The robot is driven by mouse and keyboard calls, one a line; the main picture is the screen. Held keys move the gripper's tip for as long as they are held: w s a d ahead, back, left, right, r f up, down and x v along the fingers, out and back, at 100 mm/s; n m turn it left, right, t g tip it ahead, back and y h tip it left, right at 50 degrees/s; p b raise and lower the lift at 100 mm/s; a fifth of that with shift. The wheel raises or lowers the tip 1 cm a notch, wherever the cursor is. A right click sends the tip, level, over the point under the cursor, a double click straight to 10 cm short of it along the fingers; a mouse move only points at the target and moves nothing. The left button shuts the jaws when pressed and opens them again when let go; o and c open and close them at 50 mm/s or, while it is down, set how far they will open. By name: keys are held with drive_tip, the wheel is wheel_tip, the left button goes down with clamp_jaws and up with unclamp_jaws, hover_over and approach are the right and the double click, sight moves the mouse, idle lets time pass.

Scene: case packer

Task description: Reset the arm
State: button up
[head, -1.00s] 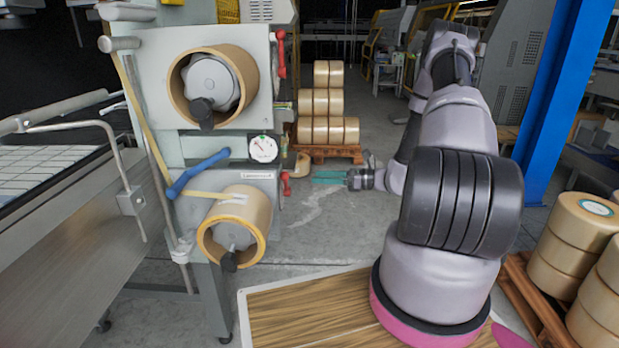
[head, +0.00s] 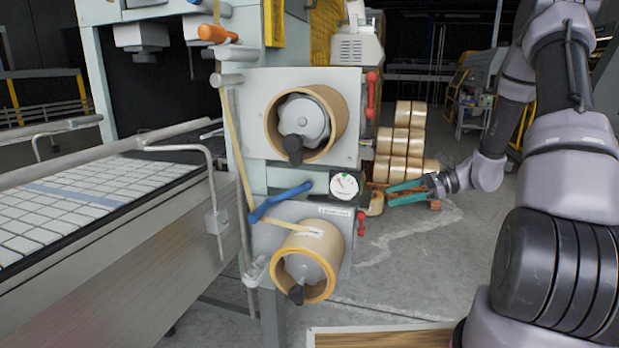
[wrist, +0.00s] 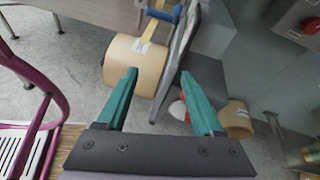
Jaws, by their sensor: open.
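My gripper (head: 405,193) is open, its two teal fingers apart with nothing between them. In the head view it is right of the case packer's lower tape roll, in front of the stacked rolls at the back. My arm bends down from the upper right to it. In the wrist view the open fingers (wrist: 160,105) point toward the machine's side. The lower tape roll (wrist: 137,66) lies beyond the left fingertip, and I see no contact with it.
The case packer (head: 310,185) carries an upper tape roll (head: 337,118), a blue lever (head: 280,200) and a gauge (head: 343,186). A conveyor (head: 110,240) runs at left. Stacked tape rolls (head: 401,142) stand behind my gripper. The grey floor (head: 410,275) below is clear.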

drive_tip(key=s+r+n+t+h, duration=0.4)
drive_tip(key=s+r+n+h, duration=0.7)
drive_tip(key=s+r, duration=1.1)
wheel_tip(320, 180, up, 4)
drive_tip(key=n, duration=0.3)
drive_tip(key=shift+s+a+f+t+h, duration=0.2)
drive_tip(key=shift+s+t+h, duration=0.1)
drive_tip(key=shift+h, duration=0.1)
